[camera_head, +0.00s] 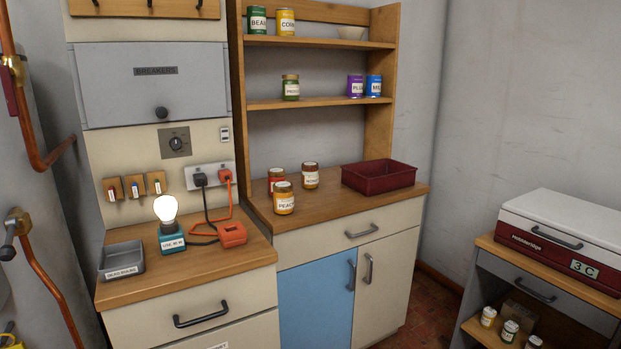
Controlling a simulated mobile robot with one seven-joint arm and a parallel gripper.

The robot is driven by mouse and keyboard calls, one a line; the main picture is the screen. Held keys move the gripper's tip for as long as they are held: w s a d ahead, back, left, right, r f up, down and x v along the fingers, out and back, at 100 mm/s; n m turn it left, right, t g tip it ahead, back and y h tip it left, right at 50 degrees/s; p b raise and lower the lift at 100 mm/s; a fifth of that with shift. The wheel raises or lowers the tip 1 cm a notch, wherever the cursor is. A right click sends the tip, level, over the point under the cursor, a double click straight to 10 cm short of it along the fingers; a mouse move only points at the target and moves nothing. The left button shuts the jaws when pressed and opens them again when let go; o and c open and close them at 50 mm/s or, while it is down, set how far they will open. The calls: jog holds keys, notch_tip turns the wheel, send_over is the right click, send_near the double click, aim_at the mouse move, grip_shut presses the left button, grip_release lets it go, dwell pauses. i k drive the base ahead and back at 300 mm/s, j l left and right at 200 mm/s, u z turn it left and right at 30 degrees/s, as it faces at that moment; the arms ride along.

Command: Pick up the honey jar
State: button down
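The honey jar (311,177) stands upright on the wooden counter (340,198) under the open shelves. It has a dark brown lid and a pale label that looks like it reads HONEY. To its left and nearer stands a peach jar (284,200) with an orange body. A reddish jar (275,178) stands partly hidden behind the peach jar. The honey jar is apart from both and unobstructed in this view. My gripper is not in view.
A dark red bin (379,175) sits right of the jars. Shelves (320,103) above hold cans and jars. A lit bulb (165,209), orange box (232,234), cables and grey tray (121,262) occupy the left counter. Copper pipes (50,278) run along the left wall.

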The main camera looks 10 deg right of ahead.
aim_at(309, 171)
jog(key=i+l+z, duration=0.15)
jog(key=i+l, duration=0.15)
jog(key=i, duration=0.15)
jog(key=i+l+z, duration=0.15)
jog(key=i, duration=0.3)
jog(key=i+l+z, duration=0.1)
jog(key=i+l, duration=0.2)
jog(key=i, duration=0.2)
jog(key=i+j, duration=0.15)
jog(key=i, duration=0.45)
jog(key=l+z, duration=0.05)
